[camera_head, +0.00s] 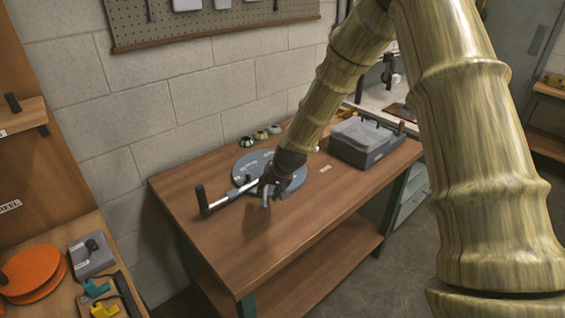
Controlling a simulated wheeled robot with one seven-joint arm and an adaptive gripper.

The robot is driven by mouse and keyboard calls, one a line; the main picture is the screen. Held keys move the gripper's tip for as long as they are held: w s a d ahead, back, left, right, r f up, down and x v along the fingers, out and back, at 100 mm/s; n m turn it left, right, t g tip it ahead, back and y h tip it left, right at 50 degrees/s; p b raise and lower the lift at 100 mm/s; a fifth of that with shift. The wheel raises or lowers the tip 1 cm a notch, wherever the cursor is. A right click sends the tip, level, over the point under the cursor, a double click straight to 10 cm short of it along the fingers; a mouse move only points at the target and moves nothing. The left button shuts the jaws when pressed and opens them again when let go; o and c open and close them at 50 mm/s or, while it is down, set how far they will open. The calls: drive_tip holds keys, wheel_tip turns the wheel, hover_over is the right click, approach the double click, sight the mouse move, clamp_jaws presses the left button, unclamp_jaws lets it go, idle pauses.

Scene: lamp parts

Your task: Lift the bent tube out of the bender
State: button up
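The bender stands on the wooden workbench, with a round blue-grey base plate (243,164) and a metal lever (228,198) that reaches left to an upright black handle (201,196). My gripper (267,190) points down over the front of the base plate, close to the lever's inner end. A small light metallic piece shows at the fingertips; I cannot tell whether it is the bent tube or part of the gripper. The gripper and wrist hide the middle of the bender. Whether the fingers are closed is too small to tell.
A grey box (358,141) stands at the workbench's (262,250) right end. Several small round items (261,134) lie along the wall. The bench's front part is clear. At lower left, another bench holds an orange disc (36,270) and a grey device (92,256).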

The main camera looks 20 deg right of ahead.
sight(265, 195)
drive_tip(key=shift+p+x, duration=1.1)
drive_tip(key=shift+x, duration=1.4)
drive_tip(key=shift+d, duration=0.2)
clamp_jaws()
